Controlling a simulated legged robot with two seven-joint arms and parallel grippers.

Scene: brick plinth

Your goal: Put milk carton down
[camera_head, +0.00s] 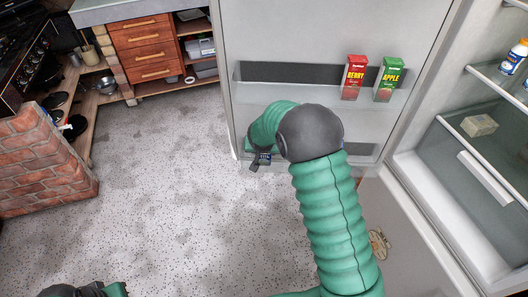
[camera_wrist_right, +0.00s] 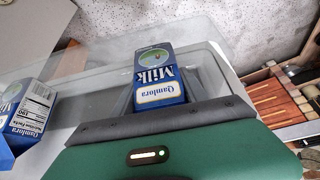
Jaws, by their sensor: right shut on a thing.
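The blue and white milk carton (camera_wrist_right: 158,75) is between the fingers of my right gripper (camera_wrist_right: 160,98) in the right wrist view, its printed face towards the camera. In the head view only a small blue part of the carton (camera_head: 265,157) shows beside my right gripper (camera_head: 256,161), at the lower shelf of the open fridge door (camera_head: 300,70). My right arm hides most of this shelf. Whether the carton's base touches the shelf cannot be seen. A dark and green part of my left arm shows at the bottom left edge, with its finger state unclear.
Another blue and white carton (camera_wrist_right: 22,115) stands at the left in the wrist view, by the clear shelf wall (camera_wrist_right: 95,60). A red berry carton (camera_head: 354,78) and a green apple carton (camera_head: 389,79) stand on the upper door shelf. The fridge interior is at right.

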